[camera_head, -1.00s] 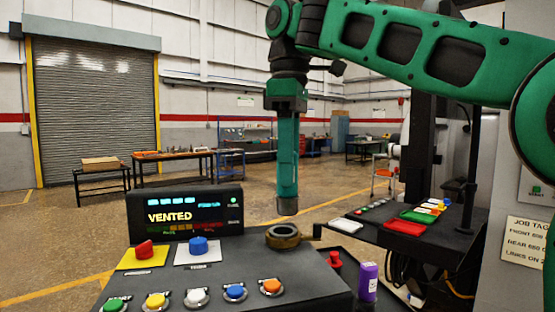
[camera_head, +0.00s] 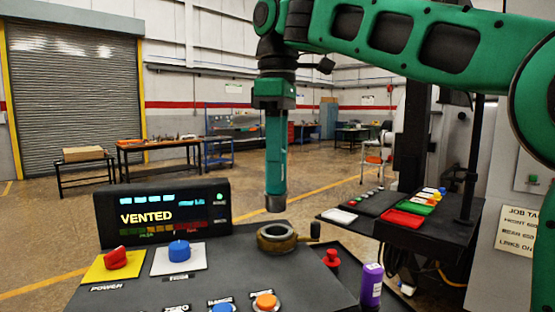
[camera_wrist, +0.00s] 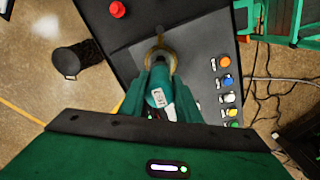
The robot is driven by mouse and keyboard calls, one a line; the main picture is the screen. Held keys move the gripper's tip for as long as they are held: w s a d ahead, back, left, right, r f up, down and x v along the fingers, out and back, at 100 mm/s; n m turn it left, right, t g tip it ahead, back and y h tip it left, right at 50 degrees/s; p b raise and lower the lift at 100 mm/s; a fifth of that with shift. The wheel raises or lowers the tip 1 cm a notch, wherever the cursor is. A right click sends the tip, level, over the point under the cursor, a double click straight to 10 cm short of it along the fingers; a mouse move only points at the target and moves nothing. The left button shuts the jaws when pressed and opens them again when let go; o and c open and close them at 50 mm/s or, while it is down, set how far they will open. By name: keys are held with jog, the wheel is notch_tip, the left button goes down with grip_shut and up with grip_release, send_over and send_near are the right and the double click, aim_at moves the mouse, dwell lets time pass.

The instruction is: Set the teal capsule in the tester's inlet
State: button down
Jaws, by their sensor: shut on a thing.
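My gripper (camera_head: 276,140) is shut on the teal capsule (camera_head: 275,185), which hangs about upright with a grey lower end. The tester (camera_head: 215,275) is a dark console with a lit display reading VENTED. Its inlet (camera_head: 277,236) is a brass-coloured ring with a dark opening and a side handle. The capsule's lower end is above the ring, with a visible gap between them. In the wrist view, the capsule (camera_wrist: 158,97) shows a white label between my fingers, and the inlet (camera_wrist: 160,62) appears just beyond it. The capsule's far end is partly hidden there.
The console carries a red knob (camera_head: 116,257), a blue knob (camera_head: 179,250) and several push buttons. A red button (camera_head: 332,258) and a purple cylinder (camera_head: 371,286) stand right of the inlet. A side table with coloured trays (camera_head: 402,218) is farther right.

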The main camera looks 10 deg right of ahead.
aim_at(276, 200)
jog(key=shift+a+f, duration=0.1)
jog(key=shift+f, duration=3.2)
jog(key=shift+f, duration=0.2)
jog(key=c, duration=1.2)
grip_release()
notch_tip(276, 200, up, 11)
jog(key=shift+w+f, duration=0.15)
jog(key=shift+f, duration=0.05)
